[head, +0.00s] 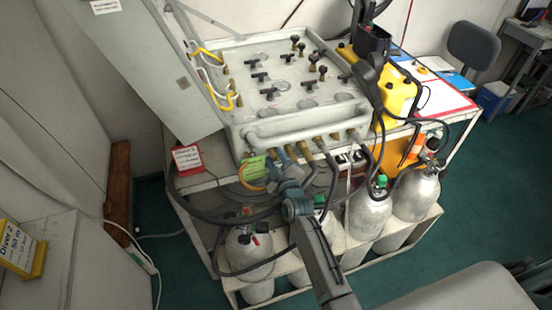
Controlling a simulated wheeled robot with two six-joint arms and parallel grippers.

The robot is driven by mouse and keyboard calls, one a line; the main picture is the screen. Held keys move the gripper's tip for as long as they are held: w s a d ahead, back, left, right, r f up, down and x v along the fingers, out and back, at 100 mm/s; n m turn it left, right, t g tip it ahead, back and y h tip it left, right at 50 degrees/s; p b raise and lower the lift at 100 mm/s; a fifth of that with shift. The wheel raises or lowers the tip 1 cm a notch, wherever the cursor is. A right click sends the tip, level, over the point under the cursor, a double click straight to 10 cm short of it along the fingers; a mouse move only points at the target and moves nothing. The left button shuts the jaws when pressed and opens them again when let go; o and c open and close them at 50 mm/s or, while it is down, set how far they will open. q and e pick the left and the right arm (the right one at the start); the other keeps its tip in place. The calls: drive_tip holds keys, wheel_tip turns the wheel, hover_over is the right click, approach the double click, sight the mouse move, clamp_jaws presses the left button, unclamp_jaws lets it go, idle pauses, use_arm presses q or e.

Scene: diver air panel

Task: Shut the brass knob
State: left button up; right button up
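The air panel (290,112) is a light grey box with black valve handles and gauges on its sloped top. Several brass fittings (304,150) line its lower front edge, with dark hoses running down from them. I cannot tell which of these is the brass knob, as the parts are small and partly covered. My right gripper (282,163) reaches up from the bottom of the head view to this front edge, close to the brass parts. Its fingertips are small and overlap the fittings, so opening and contact are unclear. My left gripper is not in view.
A green tag (257,168) hangs left of my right gripper. Grey gas cylinders (369,211) stand in the rack below, with hoses looping around. A yellow case (398,97) sits right of the panel. An open grey door (150,70) stands at left.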

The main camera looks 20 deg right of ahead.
clamp_jaws()
drive_tip(key=shift+m, duration=0.4)
drive_tip(key=m, duration=0.2)
drive_tip(key=shift+m, duration=0.3)
drive_tip(key=m, duration=0.3)
drive_tip(key=shift+m+p, duration=0.3)
drive_tip(key=shift+m, duration=0.1)
drive_tip(key=m, duration=0.6)
drive_tip(key=shift+m, duration=0.3)
unclamp_jaws()
